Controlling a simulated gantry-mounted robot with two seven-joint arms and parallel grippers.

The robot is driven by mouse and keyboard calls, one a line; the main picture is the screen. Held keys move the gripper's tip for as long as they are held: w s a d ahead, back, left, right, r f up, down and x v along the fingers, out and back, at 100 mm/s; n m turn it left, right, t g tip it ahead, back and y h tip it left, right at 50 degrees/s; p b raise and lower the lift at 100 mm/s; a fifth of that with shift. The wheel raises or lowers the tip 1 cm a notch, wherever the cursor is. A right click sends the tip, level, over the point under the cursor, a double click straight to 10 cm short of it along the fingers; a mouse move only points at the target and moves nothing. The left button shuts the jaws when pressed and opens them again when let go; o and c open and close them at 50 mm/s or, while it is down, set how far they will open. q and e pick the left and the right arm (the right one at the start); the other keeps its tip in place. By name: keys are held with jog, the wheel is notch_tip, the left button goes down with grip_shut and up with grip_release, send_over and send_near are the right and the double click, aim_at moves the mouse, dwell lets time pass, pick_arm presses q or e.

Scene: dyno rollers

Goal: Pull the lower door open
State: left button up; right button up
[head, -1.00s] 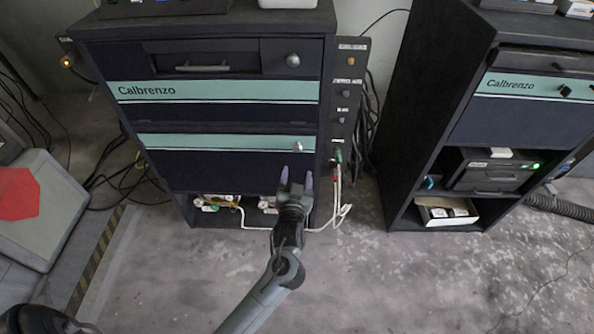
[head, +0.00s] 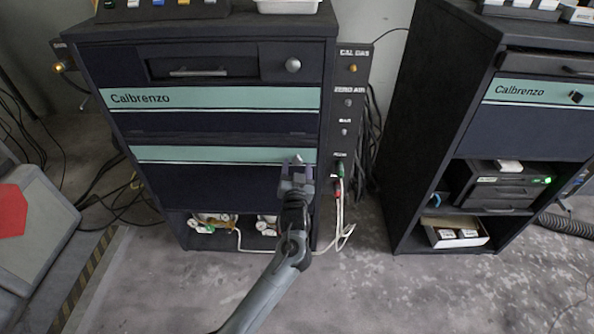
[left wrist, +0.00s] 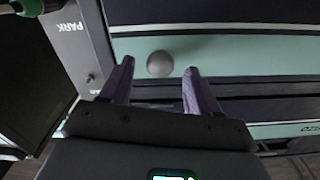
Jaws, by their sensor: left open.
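The lower door (head: 200,168) is a dark navy panel with a mint-green stripe on the left Calbrenzo cabinet, and it looks shut. Its small round metallic knob (left wrist: 160,64) sits near the door's right edge on the stripe. In the head view the knob (head: 296,159) shows just beyond my fingers. My left gripper (head: 297,176) is open in front of the door. In the left wrist view the gripper's two purple fingertips (left wrist: 158,74) stand on either side of the knob, with gaps on both sides. I cannot tell how far they reach along it. My right gripper is not in view.
The upper door (head: 210,112) and a drawer (head: 200,68) are above. A side panel (head: 350,120) with buttons and white cables adjoins the cabinet's right side. A second cabinet (head: 425,120) stands to the right. The floor in front is mostly clear.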

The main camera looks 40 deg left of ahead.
pick_arm(q)
jog(key=shift+w+a, duration=0.35)
jog(key=shift+w, duration=0.15)
jog(key=shift+c, duration=0.3)
grip_shut()
